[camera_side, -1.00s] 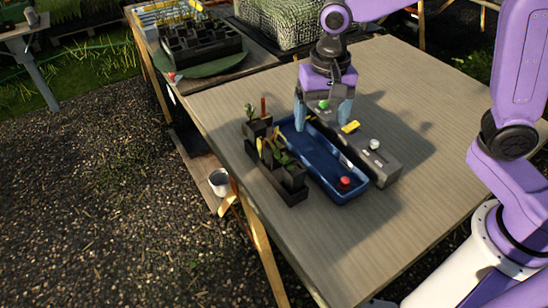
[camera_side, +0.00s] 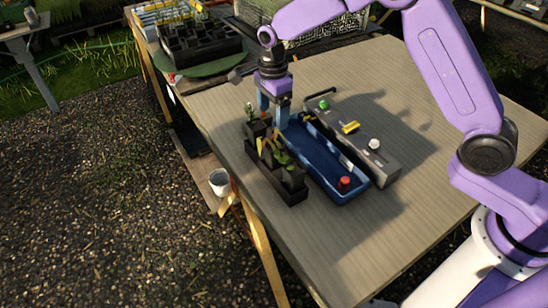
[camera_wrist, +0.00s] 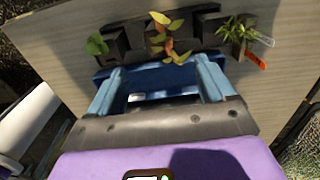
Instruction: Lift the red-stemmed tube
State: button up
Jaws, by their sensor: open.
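Several black seedling tubes stand in a row in a black holder (camera_side: 293,195). The middle tube (camera_wrist: 157,42) has a reddish-orange stem with yellowish leaves in the wrist view; in the side view its yellowish plant (camera_side: 267,144) shows between its neighbours. Green-leaved plants stand on either side of it. My gripper (camera_side: 274,119) is open and empty, pointing down beside the far part of the row, by the blue trough. In the wrist view, the open fingers (camera_wrist: 160,67) are in front of the middle tube, apart from it, with the trough edge between them.
The blue trough (camera_side: 336,163) runs alongside the holder and has a red knob (camera_side: 344,183) at its near end. Beyond it is a grey box (camera_side: 384,166) with green, yellow and white parts. An orange tag (camera_wrist: 256,61) is by the right plant. The table front is clear.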

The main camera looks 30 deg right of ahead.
aim_at(274, 152)
notch_tip(274, 152, down, 15)
jog(key=shift+d+f, duration=0.1)
jog(key=shift+d, duration=0.05)
jog(key=c, duration=1.1)
